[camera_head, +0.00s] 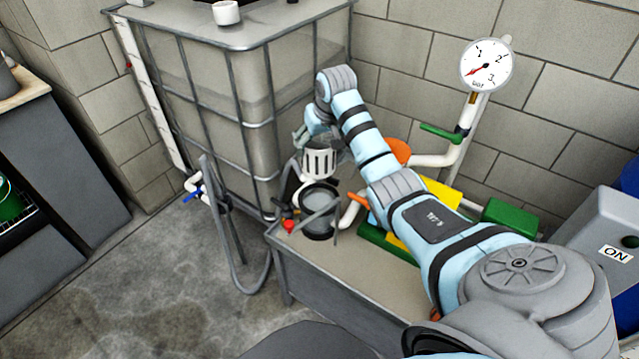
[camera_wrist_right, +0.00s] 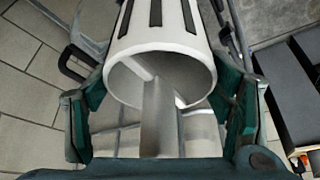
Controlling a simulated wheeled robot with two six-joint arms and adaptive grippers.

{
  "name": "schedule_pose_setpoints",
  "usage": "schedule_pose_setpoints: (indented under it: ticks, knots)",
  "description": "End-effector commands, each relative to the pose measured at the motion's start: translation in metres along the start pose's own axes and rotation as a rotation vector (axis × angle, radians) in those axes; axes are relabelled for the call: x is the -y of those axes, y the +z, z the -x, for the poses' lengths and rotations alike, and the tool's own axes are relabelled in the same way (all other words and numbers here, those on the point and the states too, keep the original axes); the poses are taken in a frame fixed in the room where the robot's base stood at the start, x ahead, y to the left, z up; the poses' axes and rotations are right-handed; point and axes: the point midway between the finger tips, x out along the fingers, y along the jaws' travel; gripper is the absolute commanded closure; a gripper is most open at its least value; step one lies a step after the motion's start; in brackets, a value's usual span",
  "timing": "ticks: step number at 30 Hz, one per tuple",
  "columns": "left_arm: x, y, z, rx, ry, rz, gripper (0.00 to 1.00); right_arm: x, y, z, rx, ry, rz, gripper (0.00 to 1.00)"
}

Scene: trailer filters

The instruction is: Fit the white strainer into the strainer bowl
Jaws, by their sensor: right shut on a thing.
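The white strainer (camera_head: 319,162), a slotted cylinder, hangs roughly upright just above the strainer bowl in the head view. In the right wrist view the white strainer (camera_wrist_right: 165,40) shows its slots, open end and a flat grey strip across that end. My right gripper (camera_head: 317,139) is shut on it at the top; teal fingers flank it in the wrist view. The strainer bowl (camera_head: 320,228) is a dark-rimmed round vessel with a grey interior and a grey bar across it, standing open on the bench. The exact gap between strainer and bowl is hard to tell. My left gripper is not in view.
The bowl stands on a grey bench (camera_head: 330,275). A red knob (camera_head: 289,226) sits beside it at left. A caged tank (camera_head: 215,95) rises behind left, with a grey hose (camera_head: 232,245) hanging down. A pressure gauge (camera_head: 486,64) and green-handled pipes stand behind my right arm.

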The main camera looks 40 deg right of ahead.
Motion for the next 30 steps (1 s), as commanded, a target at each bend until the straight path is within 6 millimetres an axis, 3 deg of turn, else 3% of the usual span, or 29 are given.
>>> schedule_pose_setpoints:
  ticks: [6,9,19,30]
  knots:
    - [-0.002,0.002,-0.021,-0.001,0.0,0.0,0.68,0.0,0.037,-0.079,0.006,0.001,0.0,0.55]
    - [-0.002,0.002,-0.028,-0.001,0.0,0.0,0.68,-0.001,0.048,-0.103,0.003,0.001,0.0,0.55]
    - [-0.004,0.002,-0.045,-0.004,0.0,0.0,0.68,-0.002,0.07,-0.153,0.001,0.002,-0.003,0.55]
    - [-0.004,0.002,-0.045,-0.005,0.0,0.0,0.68,-0.003,0.072,-0.157,0.001,0.002,-0.003,0.55]
